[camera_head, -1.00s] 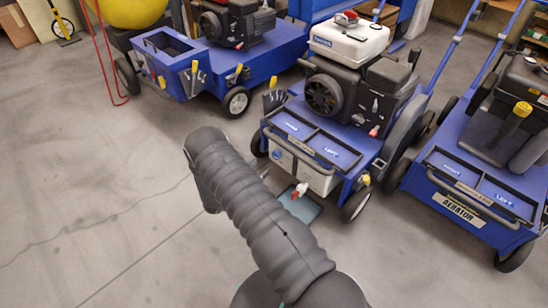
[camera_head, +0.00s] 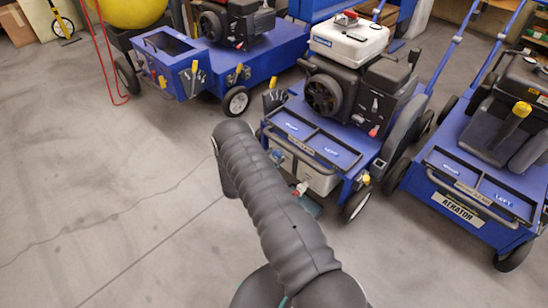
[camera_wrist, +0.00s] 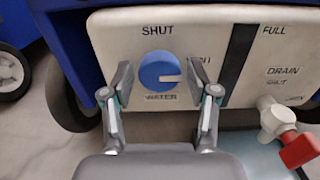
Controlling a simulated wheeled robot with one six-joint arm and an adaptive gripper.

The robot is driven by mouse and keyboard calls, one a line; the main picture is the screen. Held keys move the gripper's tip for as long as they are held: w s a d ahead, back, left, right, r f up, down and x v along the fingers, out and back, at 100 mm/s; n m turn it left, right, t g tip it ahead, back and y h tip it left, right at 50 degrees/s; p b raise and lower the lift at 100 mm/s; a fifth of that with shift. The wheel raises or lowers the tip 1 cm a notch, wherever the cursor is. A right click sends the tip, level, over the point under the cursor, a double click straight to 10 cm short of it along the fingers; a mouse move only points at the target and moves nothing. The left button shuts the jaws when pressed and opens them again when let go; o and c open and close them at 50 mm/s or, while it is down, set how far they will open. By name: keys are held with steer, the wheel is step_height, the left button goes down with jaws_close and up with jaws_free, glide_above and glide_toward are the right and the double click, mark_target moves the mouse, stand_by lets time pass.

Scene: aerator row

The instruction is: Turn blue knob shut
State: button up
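The round blue knob (camera_wrist: 160,70) is on the white tank (camera_wrist: 215,85) under the blue machine. Its white mark points right, toward a label mostly hidden behind my right finger, of which an N shows. SHUT is printed above the knob and WATER below it. My gripper (camera_wrist: 161,80) is open, with one finger on each side of the knob and gaps visible between. In the head view my arm hides my gripper; the knob (camera_head: 277,157) shows small and partly covered on the tank.
A white drain valve with a red handle (camera_wrist: 300,149) sticks out at the tank's lower right, above a blue-grey tray (camera_wrist: 255,148). The machine's black wheel (camera_wrist: 70,100) is at left. Another aerator (camera_head: 460,205) stands to the right.

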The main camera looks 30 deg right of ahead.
steer(key=c, duration=0.7)
steer(key=shift+c, duration=0.2)
steer(key=shift+f+n+b, duration=0.1)
steer(key=shift+n+b, duration=0.3)
steer(key=n+b, duration=0.2)
steer(key=shift+n, duration=0.4)
steer(key=n+b, duration=0.2)
steer(key=n, duration=0.2)
steer(key=shift+n, duration=0.3)
steer(key=n+b, duration=0.1)
steer(key=n, duration=0.3)
steer(key=shift+n, duration=0.3)
steer(key=n, duration=0.4)
steer(key=shift+r+n+b, duration=0.2)
steer(key=shift+n+b, duration=0.1)
steer(key=shift+n, duration=0.4)
